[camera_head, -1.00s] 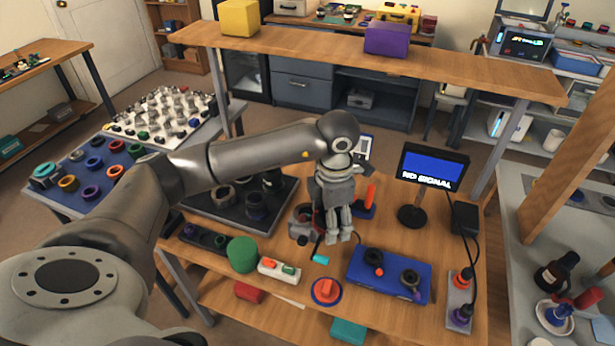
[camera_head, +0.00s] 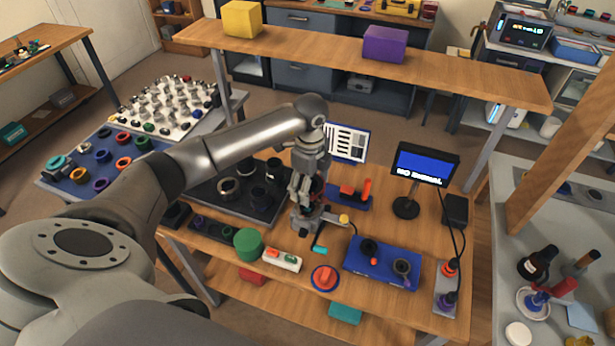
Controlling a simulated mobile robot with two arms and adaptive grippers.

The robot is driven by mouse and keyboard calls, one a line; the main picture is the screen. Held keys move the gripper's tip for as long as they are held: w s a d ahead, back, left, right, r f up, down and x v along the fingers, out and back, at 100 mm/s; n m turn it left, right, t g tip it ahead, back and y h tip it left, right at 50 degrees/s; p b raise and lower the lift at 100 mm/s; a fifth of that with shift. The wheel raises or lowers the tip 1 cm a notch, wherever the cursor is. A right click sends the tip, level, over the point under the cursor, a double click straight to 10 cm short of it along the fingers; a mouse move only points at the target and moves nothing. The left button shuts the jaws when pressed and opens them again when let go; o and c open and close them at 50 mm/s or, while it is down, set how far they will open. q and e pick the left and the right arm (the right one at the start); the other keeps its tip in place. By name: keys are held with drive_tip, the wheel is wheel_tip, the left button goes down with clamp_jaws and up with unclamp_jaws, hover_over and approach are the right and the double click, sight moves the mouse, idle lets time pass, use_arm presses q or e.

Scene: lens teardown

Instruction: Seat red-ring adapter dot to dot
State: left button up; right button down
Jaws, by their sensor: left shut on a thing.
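My left gripper (camera_head: 300,196) points down over the grey fixture (camera_head: 303,222) near the middle of the bench. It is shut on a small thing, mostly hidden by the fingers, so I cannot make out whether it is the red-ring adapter. A bit of red and a dark round part show just right of the fingers, at the fixture. No alignment dots can be made out at this size. I cannot tell whether the held thing touches the fixture. My right gripper is not in view.
A dark tray (camera_head: 208,203) with black rings lies left of the gripper. A monitor (camera_head: 424,165) stands right. A shelf (camera_head: 450,77) spans behind.

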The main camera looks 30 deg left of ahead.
sight(308, 210)
use_arm(q)
drive_tip(key=shift+a+n, duration=0.35)
drive_tip(key=shift+n, duration=0.55)
drive_tip(key=shift+f+b, duration=0.75)
drive_tip(key=shift+f, duration=0.35)
wheel_tip(308, 210, down, 2)
drive_tip(key=shift+f+b, duration=0.25)
drive_tip(key=shift+b, duration=0.7)
drive_tip(key=shift+f+b, duration=0.4)
drive_tip(key=shift+f, duration=0.3)
drive_tip(key=shift+r, duration=0.1)
drive_tip(key=shift+f, duration=0.4)
drive_tip(key=shift+f+b, duration=0.35)
drive_tip(key=shift+f, duration=0.15)
